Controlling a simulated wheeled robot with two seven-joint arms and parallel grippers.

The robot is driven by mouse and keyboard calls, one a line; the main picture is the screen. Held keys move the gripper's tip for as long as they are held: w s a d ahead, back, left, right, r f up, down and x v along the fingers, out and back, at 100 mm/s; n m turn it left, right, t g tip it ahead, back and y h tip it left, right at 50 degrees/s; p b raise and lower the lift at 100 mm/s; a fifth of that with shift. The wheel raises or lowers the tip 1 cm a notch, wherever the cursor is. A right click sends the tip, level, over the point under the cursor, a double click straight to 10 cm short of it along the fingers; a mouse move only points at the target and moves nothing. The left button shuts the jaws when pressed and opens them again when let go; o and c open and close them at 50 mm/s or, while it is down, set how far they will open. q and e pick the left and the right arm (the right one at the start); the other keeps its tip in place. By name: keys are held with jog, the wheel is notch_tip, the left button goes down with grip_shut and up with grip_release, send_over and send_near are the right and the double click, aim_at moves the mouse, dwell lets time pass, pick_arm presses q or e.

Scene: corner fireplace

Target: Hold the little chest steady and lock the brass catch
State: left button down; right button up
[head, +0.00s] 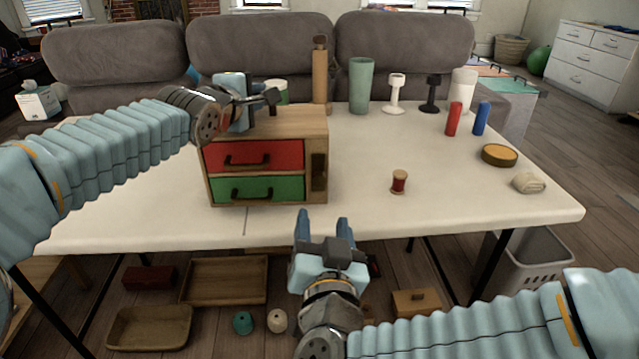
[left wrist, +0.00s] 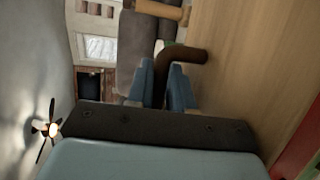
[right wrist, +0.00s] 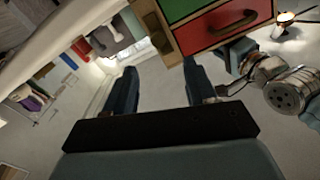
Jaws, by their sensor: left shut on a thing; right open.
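The little chest (head: 315,123) is a wooden box on the white table, left of centre, with a red drawer (head: 285,155) above a green drawer (head: 285,189). Both look closed. A dark upright slot (head: 318,171) is at the right of its front; I cannot clearly make out the brass catch. My left gripper (head: 240,107) is at the chest's top, shut on a dark brown bent handle (left wrist: 188,54). My right gripper (head: 321,228) is open and empty in front of the table's near edge, below the chest. The chest also shows upside down in the right wrist view (right wrist: 180,38).
A red spool (head: 399,182) stands right of the chest. A tall wooden bottle (head: 320,75), a green vase (head: 361,85) and candlesticks stand behind. The table's front middle is clear.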

aim_at(319, 182)
pick_arm(q)
jog(key=shift+r, duration=0.1)
pick_arm(e)
jog(key=w, duration=1.1)
jog(key=shift+w+d, duration=0.25)
jog(key=shift+w, duration=0.15)
grip_shut()
